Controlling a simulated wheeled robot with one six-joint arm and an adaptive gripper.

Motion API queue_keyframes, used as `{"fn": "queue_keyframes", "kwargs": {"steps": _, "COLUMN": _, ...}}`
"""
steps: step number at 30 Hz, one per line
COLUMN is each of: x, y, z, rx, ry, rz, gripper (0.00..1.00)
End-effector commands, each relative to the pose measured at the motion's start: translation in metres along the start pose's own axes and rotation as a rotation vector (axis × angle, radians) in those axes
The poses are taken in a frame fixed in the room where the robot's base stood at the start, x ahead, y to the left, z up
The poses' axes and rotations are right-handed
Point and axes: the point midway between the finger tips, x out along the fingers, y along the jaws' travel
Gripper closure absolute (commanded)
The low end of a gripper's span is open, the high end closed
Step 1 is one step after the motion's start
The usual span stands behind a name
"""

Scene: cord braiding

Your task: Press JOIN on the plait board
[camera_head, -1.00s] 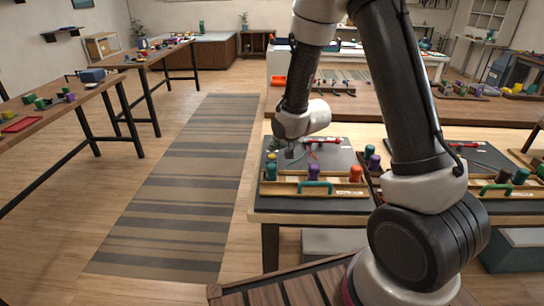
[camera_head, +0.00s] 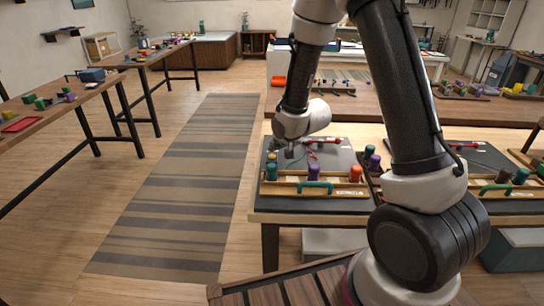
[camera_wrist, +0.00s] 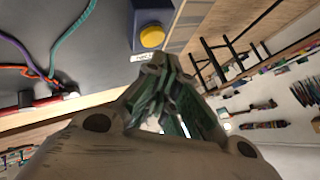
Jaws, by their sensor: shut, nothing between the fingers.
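The plait board (camera_head: 335,158) is a dark grey panel on the near table, with a wooden peg rail along its front. A dark blue box with a yellow round button (camera_wrist: 152,37) stands on the board, with a small white label beside it; the label's text is too small to read. The button also shows at the board's left in the head view (camera_head: 271,157). My gripper (camera_wrist: 157,62) is shut and empty. Its fingertips appear close to the box in the wrist view, apart from the button. In the head view, my gripper (camera_head: 290,153) hangs over the board's left part, just right of the button.
Purple, green and orange cords meet at a red clamp (camera_wrist: 45,100) on the board. Teal, purple (camera_head: 314,172) and orange pegs stand along the front rail, with a green handle (camera_head: 316,187). A second board lies to the right. A striped rug (camera_head: 180,190) covers free floor at left.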

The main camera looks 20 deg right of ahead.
Motion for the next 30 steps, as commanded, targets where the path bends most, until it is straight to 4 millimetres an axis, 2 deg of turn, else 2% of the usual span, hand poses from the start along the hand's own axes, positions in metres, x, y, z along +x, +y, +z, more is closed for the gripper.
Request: {"fn": "queue_keyframes", "kwargs": {"steps": 30, "x": 0.0076, "y": 0.0057, "z": 0.0057, "rx": 0.0, "ry": 0.0, "rz": 0.0, "gripper": 1.0}}
